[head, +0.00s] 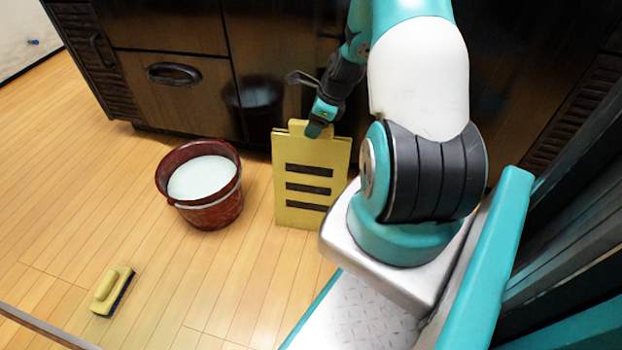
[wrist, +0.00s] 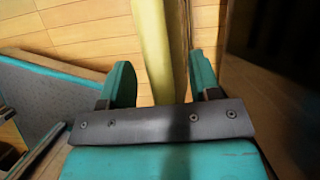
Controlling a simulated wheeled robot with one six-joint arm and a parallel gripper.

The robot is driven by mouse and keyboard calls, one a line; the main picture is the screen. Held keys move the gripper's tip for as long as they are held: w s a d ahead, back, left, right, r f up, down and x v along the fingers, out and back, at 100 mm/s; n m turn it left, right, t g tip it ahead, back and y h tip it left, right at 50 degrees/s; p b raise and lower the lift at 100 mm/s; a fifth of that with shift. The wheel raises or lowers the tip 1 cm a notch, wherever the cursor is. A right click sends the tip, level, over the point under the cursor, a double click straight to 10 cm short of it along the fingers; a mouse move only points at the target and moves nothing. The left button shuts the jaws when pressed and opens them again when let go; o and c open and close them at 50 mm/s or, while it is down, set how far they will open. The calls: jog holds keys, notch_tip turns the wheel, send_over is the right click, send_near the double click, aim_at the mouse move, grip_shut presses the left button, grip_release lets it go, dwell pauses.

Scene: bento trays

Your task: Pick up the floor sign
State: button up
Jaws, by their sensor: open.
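The yellow floor sign (head: 310,210) stands upright on the wooden floor in front of the dark cabinet, with three dark bars on its face. My gripper (head: 316,122) is at the top of the sign, by its handle, in the head view. In the wrist view the yellow sign (wrist: 152,45) shows edge-on between the two teal fingers of my gripper (wrist: 160,80). The fingers are open, with a gap on both sides of the sign. The top of the sign is partly hidden by my gripper in the head view.
A dark red bucket (head: 212,213) with whitish contents stands left of the sign. A yellow brush (head: 112,291) lies on the floor at the lower left. The dark cabinet (head: 185,105) is close behind the sign.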

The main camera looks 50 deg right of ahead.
jog(key=x, duration=0.2)
jog(key=shift+f+b, duration=0.35)
jog(key=shift+b, duration=0.05)
jog(key=shift+w+r, duration=0.1)
grip_shut()
